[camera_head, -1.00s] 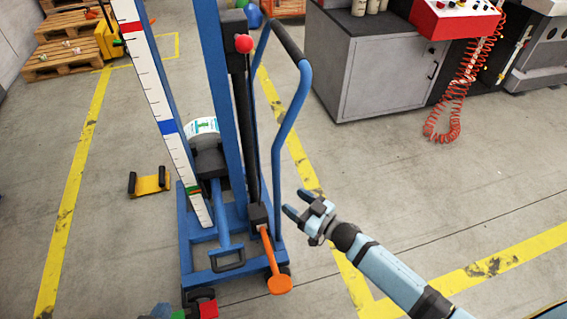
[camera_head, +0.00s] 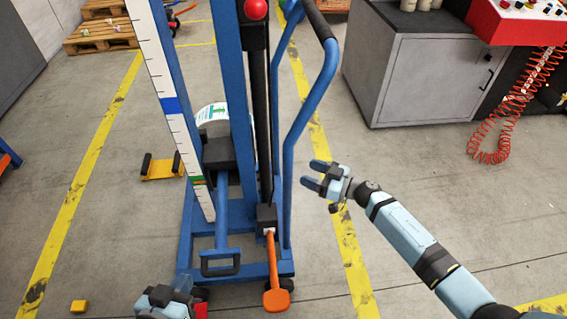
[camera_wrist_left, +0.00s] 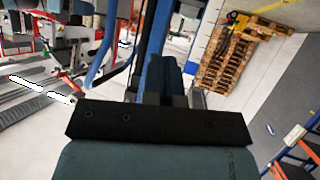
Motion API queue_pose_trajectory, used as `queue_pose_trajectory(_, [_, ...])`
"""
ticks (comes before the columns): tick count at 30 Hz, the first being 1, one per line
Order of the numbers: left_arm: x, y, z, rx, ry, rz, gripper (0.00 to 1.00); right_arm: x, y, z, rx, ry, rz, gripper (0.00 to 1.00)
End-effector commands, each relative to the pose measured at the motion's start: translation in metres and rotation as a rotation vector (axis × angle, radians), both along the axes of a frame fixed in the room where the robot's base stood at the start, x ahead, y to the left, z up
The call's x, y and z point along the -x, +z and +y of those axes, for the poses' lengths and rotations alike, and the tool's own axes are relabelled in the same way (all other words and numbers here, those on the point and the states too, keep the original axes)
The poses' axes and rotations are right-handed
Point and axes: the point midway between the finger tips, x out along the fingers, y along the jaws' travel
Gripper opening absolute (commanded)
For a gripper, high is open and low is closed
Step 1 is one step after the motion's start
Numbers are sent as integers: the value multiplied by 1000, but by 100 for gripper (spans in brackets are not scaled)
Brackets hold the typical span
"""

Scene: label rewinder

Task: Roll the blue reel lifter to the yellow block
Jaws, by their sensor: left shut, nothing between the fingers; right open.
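The blue reel lifter (camera_head: 236,262) stands upright in the middle of the head view, with a blue push handle (camera_head: 312,85), a white scale on its mast and an orange pedal (camera_head: 276,298) low at the front. It carries a white label reel (camera_head: 211,115). My right gripper (camera_head: 322,179) is open and empty, right of the handle.
A low yellow stop with black posts (camera_head: 162,168) sits on the floor left of the lifter. Yellow floor lines (camera_head: 72,205) run on both sides. A grey cabinet (camera_head: 425,75) and red coiled hose (camera_head: 489,150) stand at the right. Pallets (camera_head: 100,36) lie at the back left.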

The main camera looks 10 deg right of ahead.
Motion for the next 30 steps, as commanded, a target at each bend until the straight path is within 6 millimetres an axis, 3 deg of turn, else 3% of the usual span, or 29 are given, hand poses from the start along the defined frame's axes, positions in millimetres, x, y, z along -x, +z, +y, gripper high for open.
queue_pose_trajectory(2, [0,-3,-1,5,-1,-6,0,-11,-1,16,-2,0,-3,59])
queue_pose_trajectory(6, [-8,10,-8,40,-10,-73,0,-27,-2,41,-2,0,-3,59])
queue_pose_trajectory(12, [-15,26,-17,80,-23,-148,0,-46,-2,67,-2,-1,-1,59])
queue_pose_trajectory(26, [-19,42,-21,110,-30,-203,0,-54,0,80,0,-2,0,59])
queue_pose_trajectory(27, [-19,42,-21,109,-30,-203,0,-54,0,80,1,-2,-1,57])
queue_pose_trajectory(30, [-20,42,-21,108,-31,-204,0,-54,0,79,1,-2,-1,34])
